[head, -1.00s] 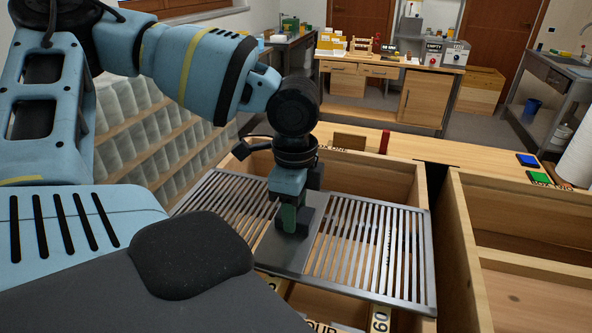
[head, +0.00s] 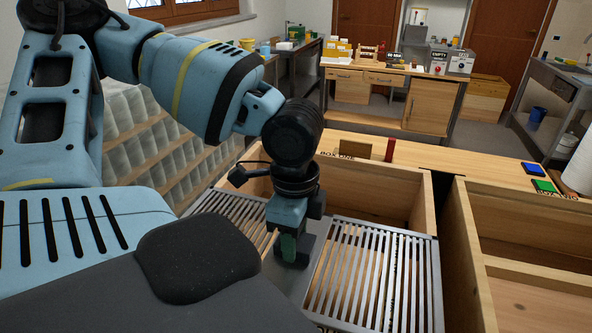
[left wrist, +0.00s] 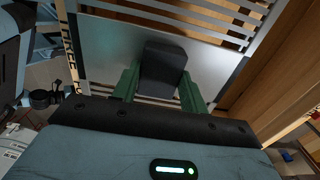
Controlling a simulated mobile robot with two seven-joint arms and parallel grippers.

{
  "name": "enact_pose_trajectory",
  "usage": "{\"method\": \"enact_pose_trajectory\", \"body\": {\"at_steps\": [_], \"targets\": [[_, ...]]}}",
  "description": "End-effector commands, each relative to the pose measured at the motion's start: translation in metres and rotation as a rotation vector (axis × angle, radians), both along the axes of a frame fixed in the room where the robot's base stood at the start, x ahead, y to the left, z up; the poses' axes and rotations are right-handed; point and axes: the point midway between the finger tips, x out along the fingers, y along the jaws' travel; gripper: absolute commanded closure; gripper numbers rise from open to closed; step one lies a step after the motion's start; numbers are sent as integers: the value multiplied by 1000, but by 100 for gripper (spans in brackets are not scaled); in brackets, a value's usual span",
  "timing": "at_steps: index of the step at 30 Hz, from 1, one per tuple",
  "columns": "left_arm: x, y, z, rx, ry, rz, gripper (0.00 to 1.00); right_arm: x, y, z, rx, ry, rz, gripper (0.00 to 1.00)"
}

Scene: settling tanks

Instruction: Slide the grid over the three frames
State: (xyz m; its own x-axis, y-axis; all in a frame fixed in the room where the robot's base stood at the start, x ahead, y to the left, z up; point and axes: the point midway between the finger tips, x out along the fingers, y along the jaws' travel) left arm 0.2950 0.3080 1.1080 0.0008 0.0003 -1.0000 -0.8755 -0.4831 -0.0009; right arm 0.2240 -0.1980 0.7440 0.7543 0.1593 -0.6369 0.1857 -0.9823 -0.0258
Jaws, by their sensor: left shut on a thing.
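The metal slatted grid (head: 372,275) lies across the open wooden box labelled BOX ONE (head: 402,172), over its near part. It has a plain plate in the middle with a dark block handle (head: 304,248). My left gripper (head: 290,247) is shut on this handle from above. In the left wrist view the green fingers (left wrist: 160,92) stand on both sides of the handle (left wrist: 163,68), with the grid's plate (left wrist: 105,45) behind it. My right gripper is not in view.
A second wooden box (head: 520,240) stands to the right, with a dark gap between. A blue pad (head: 532,168) and a green pad (head: 543,186) lie on the ledge behind it. A small red upright piece (head: 389,150) stands behind the first box. A workbench (head: 395,75) is farther back.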

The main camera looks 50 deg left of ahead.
Motion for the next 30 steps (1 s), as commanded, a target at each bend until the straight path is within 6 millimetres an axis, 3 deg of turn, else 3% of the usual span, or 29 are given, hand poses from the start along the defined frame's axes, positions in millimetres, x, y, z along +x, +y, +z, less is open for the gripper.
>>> {"method": "enact_pose_trajectory", "body": {"at_steps": [22,23,28,30], "targets": [[0,0,1,0,-1,0,94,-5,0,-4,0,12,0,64],[0,0,1,0,-1,0,54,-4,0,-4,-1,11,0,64],[0,0,0,0,-1,0,32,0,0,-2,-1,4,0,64],[0,0,0,0,-1,0,31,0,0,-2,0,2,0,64]]}}
